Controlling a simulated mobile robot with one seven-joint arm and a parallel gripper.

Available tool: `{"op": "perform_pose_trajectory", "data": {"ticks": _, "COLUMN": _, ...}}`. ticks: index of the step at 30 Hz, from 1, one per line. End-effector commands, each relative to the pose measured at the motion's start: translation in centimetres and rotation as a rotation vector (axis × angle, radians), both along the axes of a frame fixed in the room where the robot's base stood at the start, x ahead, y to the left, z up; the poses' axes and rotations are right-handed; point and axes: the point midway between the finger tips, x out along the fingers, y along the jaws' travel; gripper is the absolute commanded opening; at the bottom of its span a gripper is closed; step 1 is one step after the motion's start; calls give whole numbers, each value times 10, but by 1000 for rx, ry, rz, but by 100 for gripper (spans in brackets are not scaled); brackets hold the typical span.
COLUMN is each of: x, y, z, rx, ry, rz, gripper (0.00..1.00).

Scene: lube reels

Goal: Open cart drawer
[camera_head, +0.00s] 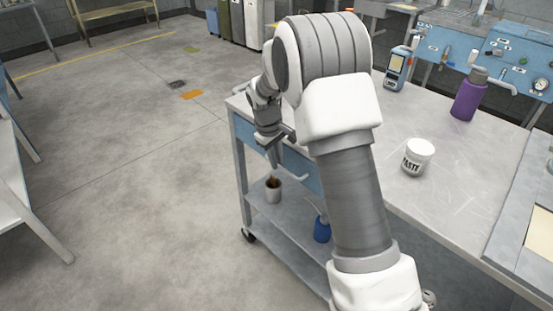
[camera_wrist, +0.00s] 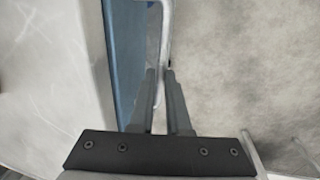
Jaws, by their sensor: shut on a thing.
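The cart (camera_head: 455,205) has a grey worktop with a blue drawer front (camera_head: 302,170) under its left edge. In the wrist view the blue drawer front (camera_wrist: 125,55) runs beside the pale worktop, and a light bar handle (camera_wrist: 166,32) stands off it. My gripper (camera_wrist: 161,72) has its two dark fingers on either side of the handle and is shut on it. In the head view my gripper (camera_head: 274,152) is at the drawer's side of the cart, and my arm hides part of the drawer. No clear gap shows between drawer and cart.
On the worktop stand a white paste jar (camera_head: 417,157), a purple bottle (camera_head: 468,97) and a blue handheld device (camera_head: 397,68).

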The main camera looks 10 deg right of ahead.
Motion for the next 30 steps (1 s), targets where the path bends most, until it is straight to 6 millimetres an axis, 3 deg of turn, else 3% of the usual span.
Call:
{"op": "perform_pose_trajectory", "data": {"ticks": 24, "x": 0, "y": 1, "z": 1, "rx": 0, "ry": -1, "rz": 1, "gripper": 0}}
{"op": "perform_pose_trajectory", "data": {"ticks": 30, "x": -6, "y": 11, "z": 1, "rx": 1, "ry": 0, "rz": 4, "gripper": 0}}
